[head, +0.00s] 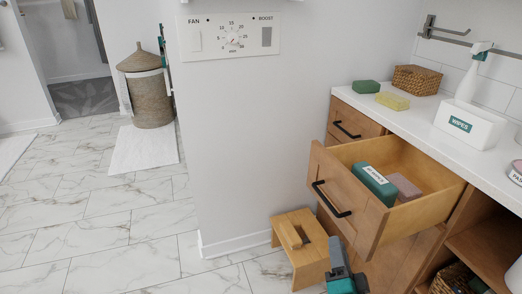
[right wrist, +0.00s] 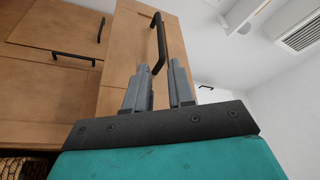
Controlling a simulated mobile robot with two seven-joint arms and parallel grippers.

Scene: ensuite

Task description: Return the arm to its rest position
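My right gripper (head: 338,258) is low in front of the wooden cabinet, beside the stool and below the open drawer (head: 420,222). In the right wrist view its two grey fingers (right wrist: 160,70) stand apart with a narrow gap and nothing between them. The drawer's front and black handle (head: 332,199) are beyond the fingertips; the handle also shows in the right wrist view (right wrist: 160,38). The handle is not between the fingers. My left gripper is not in view.
The drawer holds a teal wipes box (head: 375,184) and a pinkish block (head: 403,187). A wooden step stool (head: 290,262) stands by the wall corner. The white counter (head: 420,112) bears sponges, a basket, a spray bottle and a wipes box. The tiled floor at left is largely clear.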

